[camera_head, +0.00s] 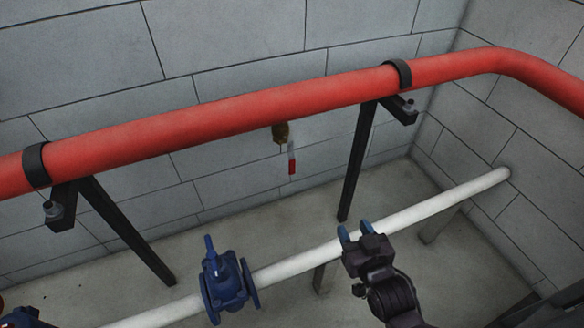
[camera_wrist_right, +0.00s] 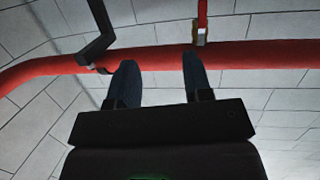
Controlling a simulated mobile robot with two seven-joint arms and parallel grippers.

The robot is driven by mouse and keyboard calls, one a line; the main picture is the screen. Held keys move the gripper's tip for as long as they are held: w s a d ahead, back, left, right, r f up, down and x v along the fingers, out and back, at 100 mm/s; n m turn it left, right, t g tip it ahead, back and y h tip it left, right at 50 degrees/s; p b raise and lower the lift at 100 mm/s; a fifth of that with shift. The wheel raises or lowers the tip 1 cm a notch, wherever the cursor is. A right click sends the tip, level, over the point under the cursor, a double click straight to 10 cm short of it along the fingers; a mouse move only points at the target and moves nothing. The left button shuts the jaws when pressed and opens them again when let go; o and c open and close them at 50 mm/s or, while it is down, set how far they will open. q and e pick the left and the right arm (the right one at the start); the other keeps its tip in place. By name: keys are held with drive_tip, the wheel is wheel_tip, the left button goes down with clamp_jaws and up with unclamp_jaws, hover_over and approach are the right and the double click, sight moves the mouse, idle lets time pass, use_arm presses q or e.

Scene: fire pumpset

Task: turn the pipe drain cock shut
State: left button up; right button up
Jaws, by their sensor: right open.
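The drain cock (camera_head: 281,132) is a small brass fitting under the red pipe (camera_head: 220,117). Its lever (camera_head: 291,160), white above and red at the end, hangs straight down beside it. My right gripper (camera_head: 355,231) is open and empty, lower and to the right of the cock, apart from it. In the right wrist view, the two fingers (camera_wrist_right: 161,72) stand apart with the red pipe behind them. The brass cock (camera_wrist_right: 201,36) and its red lever (camera_wrist_right: 203,10) show beyond the right fingertip there. My left gripper is not in view.
A blue flanged valve (camera_head: 225,283) sits on a white pipe (camera_head: 415,216) running low along the floor. Black brackets (camera_head: 358,160) hold the red pipe near the grey block wall (camera_head: 250,45). Space between my right gripper and the cock looks clear.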

sight(293, 169)
drive_tip(key=w+a+y+b, duration=0.1)
drive_tip(key=w+a+b, duration=0.1)
drive_tip(key=w+a, duration=0.2)
drive_tip(key=w+a+n+t+y+b, duration=0.1)
drive_tip(key=w+a+b, duration=0.1)
drive_tip(key=w+a, duration=0.2)
drive_tip(key=w+a+y+b, duration=0.1)
drive_tip(key=w+a+b, duration=0.1)
drive_tip(key=w+a, duration=0.3)
drive_tip(key=shift+w+a+b, duration=0.1)
drive_tip(key=shift+w+b, duration=0.2)
drive_tip(key=shift+w, duration=2.05)
drive_tip(key=shift+w+a, duration=0.25)
drive_tip(key=shift+w, duration=0.35)
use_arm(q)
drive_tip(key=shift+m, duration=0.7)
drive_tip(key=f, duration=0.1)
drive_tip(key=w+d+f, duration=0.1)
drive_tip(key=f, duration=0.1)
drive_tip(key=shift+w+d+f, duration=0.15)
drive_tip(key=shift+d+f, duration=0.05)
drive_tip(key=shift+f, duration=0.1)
use_arm(e)
drive_tip(key=shift+w+a+r, duration=0.1)
drive_tip(key=shift+w, duration=0.1)
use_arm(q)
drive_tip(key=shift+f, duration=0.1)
